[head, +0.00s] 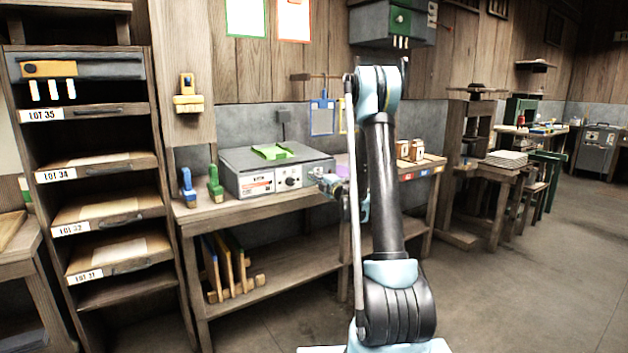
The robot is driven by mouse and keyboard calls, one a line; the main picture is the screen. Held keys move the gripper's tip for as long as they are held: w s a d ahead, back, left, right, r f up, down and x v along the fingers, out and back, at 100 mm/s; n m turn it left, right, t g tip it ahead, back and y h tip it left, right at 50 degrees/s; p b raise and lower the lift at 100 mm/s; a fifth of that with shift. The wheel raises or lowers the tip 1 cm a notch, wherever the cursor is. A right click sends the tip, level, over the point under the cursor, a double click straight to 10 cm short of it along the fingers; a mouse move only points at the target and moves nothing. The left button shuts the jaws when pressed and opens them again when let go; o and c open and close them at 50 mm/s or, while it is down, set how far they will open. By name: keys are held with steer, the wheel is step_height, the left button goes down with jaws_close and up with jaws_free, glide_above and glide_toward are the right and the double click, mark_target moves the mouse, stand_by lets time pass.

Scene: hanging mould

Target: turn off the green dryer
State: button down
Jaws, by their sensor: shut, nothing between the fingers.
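A grey wall-mounted box with a green panel (400,21) and white strips below it hangs at the top centre; it looks like the green dryer. Its top is cut off by the picture edge, and its switch state cannot be made out. My gripper (326,182) is small in view, low at the front right of a grey bench machine (246,184) with a dial. It appears shut and empty, well below the wall box. My arm hides part of the bench behind it. Whether the gripper touches the machine cannot be told.
A similar grey unit with an orange bar (50,68) sits on the labelled rack at left. A green piece (271,151) lies on the bench machine. Open floor (530,270) lies at right.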

steer(key=r+v, duration=0.2)
steer(key=v, duration=0.9)
steer(key=shift+s+r, duration=0.2)
steer(key=shift+r, duration=0.15)
steer(key=shift+d, duration=0.1)
